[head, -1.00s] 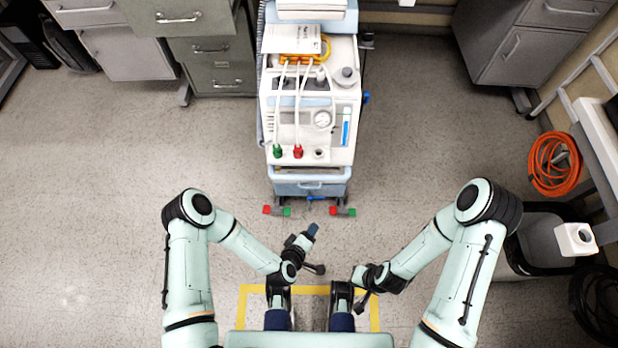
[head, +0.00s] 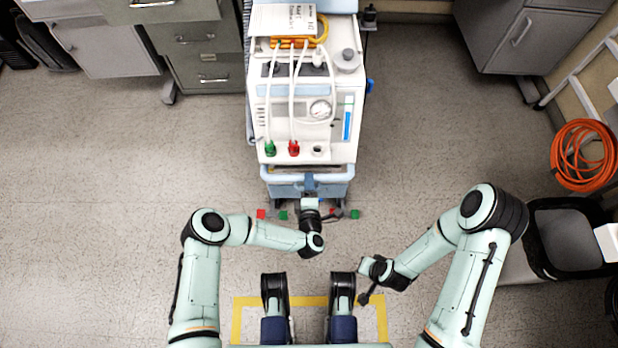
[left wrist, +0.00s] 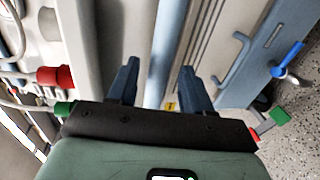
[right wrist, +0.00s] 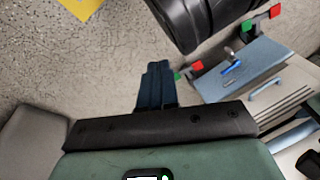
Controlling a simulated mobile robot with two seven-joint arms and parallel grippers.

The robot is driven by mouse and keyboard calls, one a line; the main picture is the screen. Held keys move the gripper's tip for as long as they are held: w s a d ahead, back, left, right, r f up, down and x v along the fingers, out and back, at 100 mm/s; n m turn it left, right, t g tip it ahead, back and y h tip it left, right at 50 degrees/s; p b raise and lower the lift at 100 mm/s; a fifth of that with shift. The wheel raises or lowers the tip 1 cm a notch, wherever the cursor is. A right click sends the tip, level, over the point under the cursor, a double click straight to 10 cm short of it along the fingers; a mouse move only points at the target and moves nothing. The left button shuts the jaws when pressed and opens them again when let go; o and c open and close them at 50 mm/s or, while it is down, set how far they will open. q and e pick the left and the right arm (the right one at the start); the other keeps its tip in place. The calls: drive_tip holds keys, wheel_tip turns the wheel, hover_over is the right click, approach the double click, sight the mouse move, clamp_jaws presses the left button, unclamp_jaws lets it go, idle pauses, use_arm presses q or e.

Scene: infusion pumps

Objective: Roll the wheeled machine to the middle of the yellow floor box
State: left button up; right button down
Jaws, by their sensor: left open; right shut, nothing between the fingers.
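The wheeled machine (head: 305,120) is a white and light-blue cart with hoses, a gauge and red and green connectors. It stands upright on the floor ahead of me. Its light-blue front bar (left wrist: 167,50) shows in the left wrist view. My left gripper (head: 310,196) is at the machine's front edge. In the left wrist view its fingers (left wrist: 157,84) are open, one on each side of the bar; contact is unclear. My right gripper (head: 364,266) is shut and empty, low and right of the machine. The yellow floor box (head: 237,320) is taped near my base, partly hidden by my own parts.
Grey cabinets (head: 205,60) stand behind on the left and another cabinet (head: 525,45) at the back right. An orange hose coil (head: 583,155) and a black bin (head: 567,240) are at the right. Floor between the machine and the yellow box is clear.

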use_arm(q)
drive_tip(key=shift+w+f+b, duration=0.15)
drive_tip(key=shift+w+b, duration=0.05)
drive_tip(key=shift+w, duration=0.65)
drive_tip(key=shift+w+f+b, duration=0.15)
drive_tip(key=shift+w+b, duration=0.05)
drive_tip(key=shift+w, duration=0.65)
use_arm(e)
drive_tip(key=shift+s+d+f+g, duration=0.2)
drive_tip(key=shift+s+f+g, duration=0.3)
drive_tip(key=shift+s+f, duration=0.65)
use_arm(q)
clamp_jaws()
drive_tip(key=shift+s, duration=0.1)
use_arm(e)
drive_tip(key=shift+s+r, duration=0.1)
